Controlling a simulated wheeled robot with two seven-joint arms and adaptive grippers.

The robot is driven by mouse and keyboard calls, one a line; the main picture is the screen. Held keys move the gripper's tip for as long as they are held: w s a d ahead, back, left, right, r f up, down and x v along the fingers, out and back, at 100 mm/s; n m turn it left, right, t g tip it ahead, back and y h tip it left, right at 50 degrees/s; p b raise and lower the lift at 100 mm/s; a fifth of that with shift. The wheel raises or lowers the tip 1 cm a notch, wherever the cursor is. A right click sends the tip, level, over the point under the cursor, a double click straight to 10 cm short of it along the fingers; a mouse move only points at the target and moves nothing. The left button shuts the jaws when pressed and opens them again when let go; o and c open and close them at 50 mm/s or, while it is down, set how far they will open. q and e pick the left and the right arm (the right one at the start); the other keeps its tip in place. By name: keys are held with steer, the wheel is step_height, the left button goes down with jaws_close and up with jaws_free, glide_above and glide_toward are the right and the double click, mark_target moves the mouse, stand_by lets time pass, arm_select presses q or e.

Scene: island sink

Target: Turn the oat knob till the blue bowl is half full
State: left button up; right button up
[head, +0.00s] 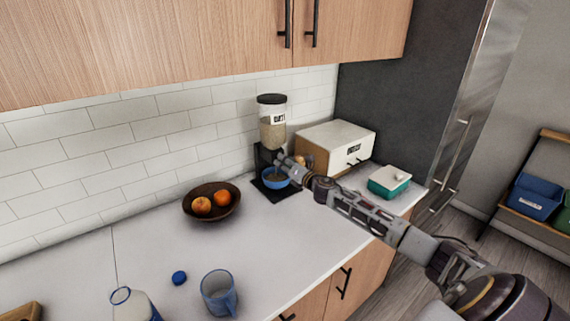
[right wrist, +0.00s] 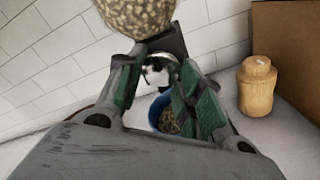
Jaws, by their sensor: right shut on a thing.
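The oat dispenser (head: 272,130), with a clear hopper of oats and a black lid, stands against the tiled wall; its hopper also shows in the right wrist view (right wrist: 140,14). The blue bowl (head: 271,183) sits under its outlet on the black base. Oats lie inside the bowl, as the right wrist view (right wrist: 154,112) shows, but a finger hides part of it and the exact level is hard to tell. My right gripper (head: 283,160) is at the dispenser front, shut on the oat knob (right wrist: 158,72) between its green-padded fingers. My left gripper is out of view.
A bread box (head: 352,140) and a teal butter dish (head: 388,185) stand to the right. A wooden jar (right wrist: 256,88) is beside the dispenser. A fruit bowl (head: 228,205) is left of it.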

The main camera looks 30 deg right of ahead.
steer(key=shift+r, duration=0.1)
steer(key=o, duration=1)
steer(key=shift+o, duration=0.2)
steer(key=shift+s, duration=0.1)
steer(key=shift+s, duration=0.1)
steer(key=s+d, duration=0.1)
steer(key=s, duration=1)
steer(key=shift+s, duration=0.25)
stand_by(0.5)
stand_by(0.3)
